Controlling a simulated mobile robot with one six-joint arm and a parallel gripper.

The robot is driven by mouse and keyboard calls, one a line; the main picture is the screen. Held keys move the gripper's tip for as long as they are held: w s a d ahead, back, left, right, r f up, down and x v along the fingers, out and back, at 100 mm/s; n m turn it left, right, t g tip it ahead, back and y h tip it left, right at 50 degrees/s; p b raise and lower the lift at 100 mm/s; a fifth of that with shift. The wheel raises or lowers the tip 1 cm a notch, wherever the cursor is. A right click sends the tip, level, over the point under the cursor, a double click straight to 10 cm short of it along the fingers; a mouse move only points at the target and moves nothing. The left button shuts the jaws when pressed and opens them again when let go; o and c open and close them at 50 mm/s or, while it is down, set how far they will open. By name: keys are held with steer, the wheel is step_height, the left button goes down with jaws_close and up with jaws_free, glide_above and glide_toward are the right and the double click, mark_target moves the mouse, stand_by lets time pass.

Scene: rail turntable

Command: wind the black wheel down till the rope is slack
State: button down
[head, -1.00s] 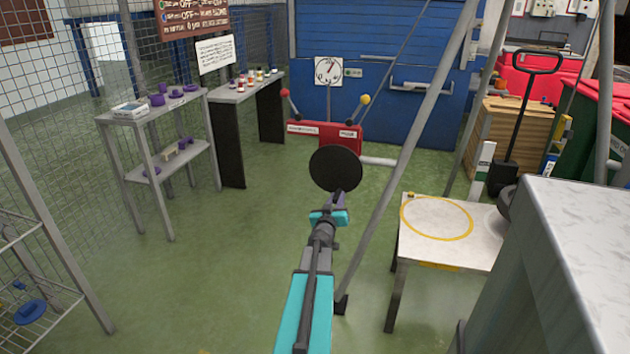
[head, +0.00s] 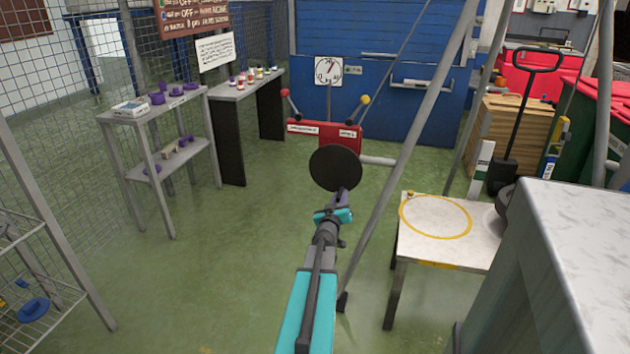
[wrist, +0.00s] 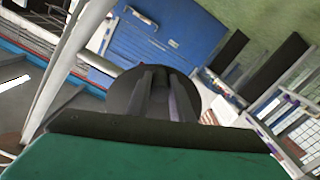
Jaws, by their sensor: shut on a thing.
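The black wheel (head: 335,163) is a round disc in front of a red winch body (head: 330,136). In the wrist view the wheel (wrist: 121,92) fills the middle, behind my fingers. The rope (head: 387,73) runs as a thin straight line from near the red body up to the top of the picture; no sag shows.
Grey slanting poles (head: 415,140) stand just right of the wheel. A white table (head: 413,247) with a yellow ring is at the right. A shelf (head: 120,122) with purple parts stands left. A dial (head: 328,70) hangs on the blue wall.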

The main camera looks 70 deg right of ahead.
steer(key=shift+s+d+r+n+p, duration=0.15)
steer(key=shift+s+r+n+p, duration=0.7)
steer(key=shift+n+p, duration=0.35)
steer(key=shift+s+r+n+p, duration=0.55)
steer(key=shift+s+n+p, duration=0.1)
steer(key=shift+n+p, duration=0.6)
steer(key=shift+s+r+n+p, duration=0.5)
steer(key=shift+r+n+p, duration=0.25)
steer(key=shift+n+p, duration=0.45)
stand_by(0.4)
steer(key=shift+s+r+n+p, duration=0.3)
steer(key=shift+r+n+p, duration=0.5)
steer(key=shift+p, duration=0.25)
steer(key=c, duration=1.4)
jaws_free()
steer(key=shift+f, duration=0.25)
steer(key=shift+o, duration=0.2)
steer(key=shift+f, duration=0.15)
steer(key=a+b, duration=0.1)
steer(key=a, duration=0.7)
steer(key=shift+s+b, duration=0.3)
steer(key=shift+b, duration=0.05)
steer(key=shift+w, duration=0.1)
